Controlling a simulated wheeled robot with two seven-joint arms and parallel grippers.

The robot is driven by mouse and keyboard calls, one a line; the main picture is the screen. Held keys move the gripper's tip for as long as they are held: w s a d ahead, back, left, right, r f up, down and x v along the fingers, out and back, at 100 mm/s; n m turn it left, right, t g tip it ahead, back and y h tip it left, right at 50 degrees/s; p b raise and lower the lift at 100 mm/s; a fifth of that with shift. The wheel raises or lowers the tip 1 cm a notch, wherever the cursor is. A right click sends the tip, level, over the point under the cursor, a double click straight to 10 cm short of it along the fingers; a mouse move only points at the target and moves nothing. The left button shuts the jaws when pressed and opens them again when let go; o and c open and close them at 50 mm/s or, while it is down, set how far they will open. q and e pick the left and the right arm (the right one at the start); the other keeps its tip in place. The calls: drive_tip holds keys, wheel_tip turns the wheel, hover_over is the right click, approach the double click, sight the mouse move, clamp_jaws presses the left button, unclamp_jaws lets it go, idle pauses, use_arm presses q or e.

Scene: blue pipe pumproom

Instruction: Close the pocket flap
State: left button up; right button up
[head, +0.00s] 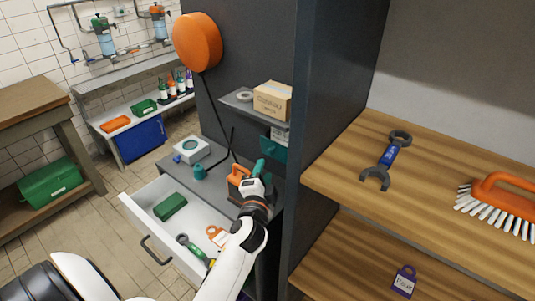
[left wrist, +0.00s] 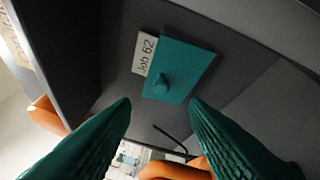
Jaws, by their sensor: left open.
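The teal pocket flap (head: 274,150) is below a small shelf in the head view, with a pale card (head: 279,136) showing above its upper edge. In the left wrist view the flap (left wrist: 190,62) is a flat teal panel with a round knob (left wrist: 161,82), and the card (left wrist: 145,53) reads "Job 62". My left gripper (head: 259,167) is just in front of and below the flap. In the left wrist view its teal fingers (left wrist: 160,106) are spread and empty, with the knob seen above the gap between them, apart from both. My right gripper is not in view.
The shelf above holds a cardboard box (head: 272,101) and a grey roll (head: 245,94). An open white drawer (head: 150,207) lies below. A dark upright panel (head: 325,110) bounds the right side.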

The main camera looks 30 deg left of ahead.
sight(269, 154)
use_arm(q)
drive_tip(key=x, duration=0.6)
drive_tip(key=shift+w+d+p, duration=0.1)
drive_tip(key=shift+w+p, duration=0.1)
drive_tip(key=shift+p, duration=0.2)
drive_tip(key=shift+w+a, duration=0.25)
drive_tip(key=shift+w, duration=0.15)
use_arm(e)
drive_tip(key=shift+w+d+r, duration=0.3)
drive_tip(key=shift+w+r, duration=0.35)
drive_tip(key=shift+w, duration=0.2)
use_arm(q)
clamp_jaws()
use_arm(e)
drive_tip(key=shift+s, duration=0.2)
use_arm(q)
drive_tip(key=shift+d, duration=0.1)
